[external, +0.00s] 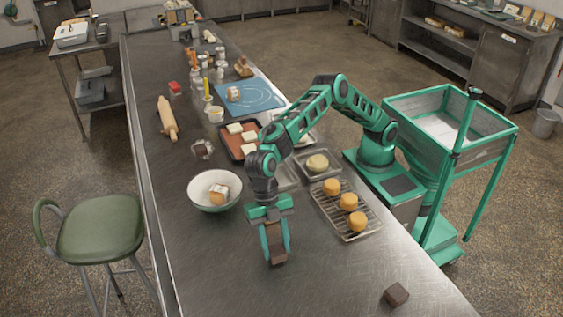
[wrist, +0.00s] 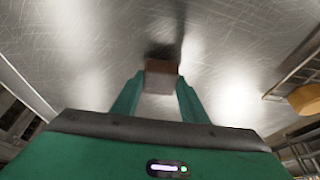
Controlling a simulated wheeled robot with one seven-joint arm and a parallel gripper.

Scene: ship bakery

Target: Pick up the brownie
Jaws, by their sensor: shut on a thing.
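A dark brown brownie (external: 278,256) is between the fingertips of my gripper (external: 276,250), over the near part of the steel counter. In the wrist view the same brownie (wrist: 161,67) sits between the two green fingers of my gripper (wrist: 158,80), with a dark shadow on the metal beyond it. My gripper is shut on it. I cannot tell for sure how far it is above the counter. A second dark brown block (external: 396,294), which looks like another brownie, lies on the counter at the lower right.
A wire rack (external: 330,208) with orange-brown cakes stands right of my gripper. A white bowl (external: 203,204) holding a bun is to the left. A rolling pin (external: 168,118), an orange tray (external: 236,153) and a blue mat (external: 262,96) lie farther back. The near counter is mostly clear.

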